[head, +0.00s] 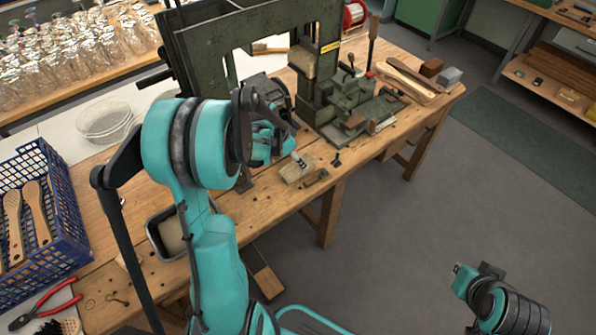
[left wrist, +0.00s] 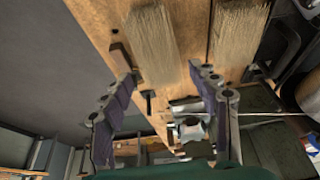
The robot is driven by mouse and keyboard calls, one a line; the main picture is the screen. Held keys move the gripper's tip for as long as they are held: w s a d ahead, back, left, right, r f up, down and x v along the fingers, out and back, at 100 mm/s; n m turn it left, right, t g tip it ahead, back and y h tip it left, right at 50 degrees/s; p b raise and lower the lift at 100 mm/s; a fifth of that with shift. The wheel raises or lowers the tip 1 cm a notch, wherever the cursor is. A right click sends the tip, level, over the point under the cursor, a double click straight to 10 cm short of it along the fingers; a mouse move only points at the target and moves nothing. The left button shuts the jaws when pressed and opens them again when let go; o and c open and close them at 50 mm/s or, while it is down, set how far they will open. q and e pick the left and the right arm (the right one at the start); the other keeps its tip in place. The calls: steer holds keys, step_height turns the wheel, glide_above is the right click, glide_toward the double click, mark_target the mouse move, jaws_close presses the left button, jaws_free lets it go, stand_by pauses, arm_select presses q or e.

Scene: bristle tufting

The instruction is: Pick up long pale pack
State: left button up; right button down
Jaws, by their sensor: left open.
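Two pale, straw-coloured bristle packs lie side by side on the wooden bench in the left wrist view: one at left (left wrist: 152,45) and one at right (left wrist: 238,42). Both run toward the top edge, so I cannot tell from this view which is longer. In the head view one pale pack (head: 297,172) shows near the bench's front edge, partly hidden by my left gripper. My left gripper (head: 297,158) is over the packs; in its wrist view (left wrist: 163,98) the fingers are spread, with nothing between them. My right gripper (head: 464,270) hangs low at right, away from the bench.
A small dark wooden block (left wrist: 122,57) and a black piece (left wrist: 149,98) lie near the packs. A green machine (head: 345,100) stands behind. A grey tray (head: 168,236) and a blue crate (head: 62,190) with brush handles are to the left. Open floor lies in front.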

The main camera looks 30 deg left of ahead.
mark_target(297, 166)
arm_select(q)
steer(key=b+x, duration=0.1)
steer(key=x, duration=0.1)
steer(key=s+b+x, duration=0.1)
steer(key=x, duration=0.2)
steer(key=shift+w+a+f+b, duration=0.1)
steer(key=shift+f+b, duration=0.3)
steer(key=shift+f, duration=0.1)
steer(key=shift+w+f, duration=0.2)
steer(key=shift+s+r, duration=0.1)
steer(key=shift+f+b, duration=0.3)
steer(key=c, duration=1.3)
